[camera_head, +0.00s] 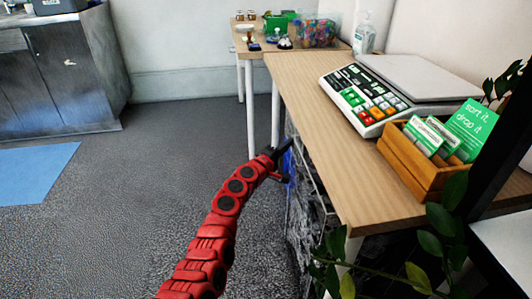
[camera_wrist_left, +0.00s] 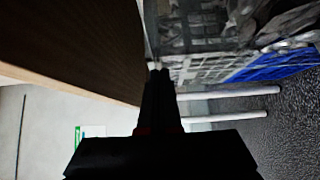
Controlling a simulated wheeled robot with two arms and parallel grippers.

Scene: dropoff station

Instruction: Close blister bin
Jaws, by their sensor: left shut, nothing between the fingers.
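The blister bin (camera_head: 300,205) stands on the floor under the left edge of the wooden table, partly hidden by the tabletop. It looks like a see-through or mesh container full of silvery grey packs, with a blue part (camera_head: 289,164) near its far end. In the left wrist view the bin (camera_wrist_left: 205,70) fills the upper right, with the blue part (camera_wrist_left: 275,66) along it. My left gripper (camera_head: 289,145) is shut and empty, close to the blue part at the table edge. Its fingertips (camera_wrist_left: 159,72) point towards the bin; contact cannot be told. My right gripper is not in view.
The table (camera_head: 300,75) overhangs the bin; its underside (camera_wrist_left: 75,45) is close to my left gripper. On it stand a scale (camera_head: 375,100) and a wooden card box (camera_head: 405,170). Plant leaves (camera_head: 445,220) hang at front right.

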